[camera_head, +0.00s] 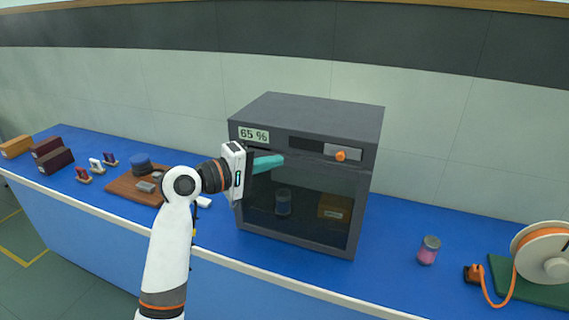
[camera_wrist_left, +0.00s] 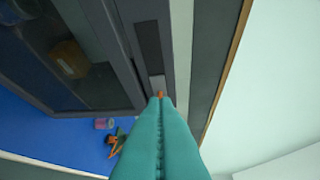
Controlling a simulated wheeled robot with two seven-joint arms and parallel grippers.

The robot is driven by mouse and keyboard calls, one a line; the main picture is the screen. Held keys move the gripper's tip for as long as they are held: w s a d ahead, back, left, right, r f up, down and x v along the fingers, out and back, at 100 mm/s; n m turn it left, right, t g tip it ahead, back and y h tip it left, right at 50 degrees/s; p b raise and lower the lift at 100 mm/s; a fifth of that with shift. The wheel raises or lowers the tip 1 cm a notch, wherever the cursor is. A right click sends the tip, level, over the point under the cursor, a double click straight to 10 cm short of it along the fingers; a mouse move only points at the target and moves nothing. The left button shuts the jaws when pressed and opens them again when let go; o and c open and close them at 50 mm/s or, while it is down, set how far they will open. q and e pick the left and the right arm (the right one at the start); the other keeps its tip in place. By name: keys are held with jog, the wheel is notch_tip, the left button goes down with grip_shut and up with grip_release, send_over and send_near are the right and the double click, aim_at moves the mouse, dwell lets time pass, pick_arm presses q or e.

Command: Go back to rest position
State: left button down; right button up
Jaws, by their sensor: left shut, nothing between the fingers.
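My left gripper (camera_head: 268,163) has teal fingers and is shut with nothing between them. In the head view it is in front of the upper left of a dark grey cabinet (camera_head: 300,112). The closed teal fingers (camera_wrist_left: 160,135) also fill the lower middle of the left wrist view, pointing toward the cabinet's control strip (camera_wrist_left: 150,45). I cannot tell whether the fingertips touch the cabinet. The cabinet's dark glass door looks closed, with a dark jar (camera_head: 283,203) and a brown box (camera_head: 334,207) behind it. My right gripper is not in view.
The blue bench (camera_head: 395,270) has a pink jar (camera_head: 429,250) and an orange cable reel (camera_head: 543,252) at right. A wooden board (camera_head: 125,186), small stands and several boxes (camera_head: 55,160) are at left. The wall (camera_head: 430,120) rises behind the cabinet.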

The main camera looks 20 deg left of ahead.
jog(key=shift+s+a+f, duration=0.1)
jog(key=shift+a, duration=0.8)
